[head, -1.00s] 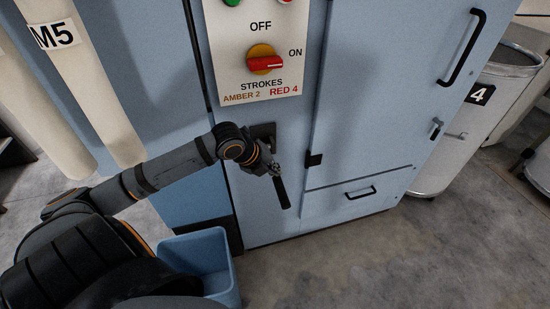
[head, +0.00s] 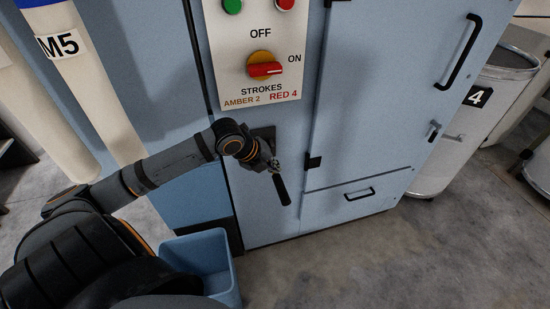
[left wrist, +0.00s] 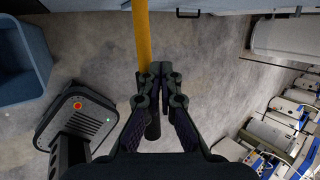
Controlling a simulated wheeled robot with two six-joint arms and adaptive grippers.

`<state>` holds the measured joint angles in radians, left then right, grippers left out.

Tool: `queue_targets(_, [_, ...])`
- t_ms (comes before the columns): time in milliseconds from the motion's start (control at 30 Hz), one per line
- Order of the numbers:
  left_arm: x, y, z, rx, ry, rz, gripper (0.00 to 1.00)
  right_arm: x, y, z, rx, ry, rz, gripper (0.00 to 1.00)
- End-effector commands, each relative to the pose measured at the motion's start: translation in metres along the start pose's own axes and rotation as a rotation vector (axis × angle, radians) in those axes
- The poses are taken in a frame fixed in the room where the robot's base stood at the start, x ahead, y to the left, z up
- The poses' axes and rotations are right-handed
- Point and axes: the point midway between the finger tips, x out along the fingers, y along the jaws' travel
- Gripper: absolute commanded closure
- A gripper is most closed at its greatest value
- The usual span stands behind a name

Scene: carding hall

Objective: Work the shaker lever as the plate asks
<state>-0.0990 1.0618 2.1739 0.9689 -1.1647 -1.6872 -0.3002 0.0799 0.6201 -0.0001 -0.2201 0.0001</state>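The plate (head: 255,75) on the blue machine reads OFF, ON, STROKES, AMBER 2 and RED 4. Its switch (head: 265,66) has a red handle on an amber disc, pointing to ON. The shaker lever's black grip (head: 282,190) slants down below the plate. My left gripper (head: 272,164) is at the lever's upper part in the head view. In the left wrist view, the left gripper's (left wrist: 156,75) fingers are together around the lever, with its yellow shaft (left wrist: 141,35) above and black end below. Fingers hide the held part. My right gripper is out of view.
A drawer handle (head: 359,194) and a can marked 4 (head: 446,154) are further right.

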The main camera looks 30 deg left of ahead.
Motion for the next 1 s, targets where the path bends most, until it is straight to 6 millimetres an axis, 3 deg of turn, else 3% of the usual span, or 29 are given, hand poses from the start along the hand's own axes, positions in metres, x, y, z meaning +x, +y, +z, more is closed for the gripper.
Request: queue_targets(1000, [-0.039, -0.028, 0.029, 0.001, -0.001, 0.000, 1.00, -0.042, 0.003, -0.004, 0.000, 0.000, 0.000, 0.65])
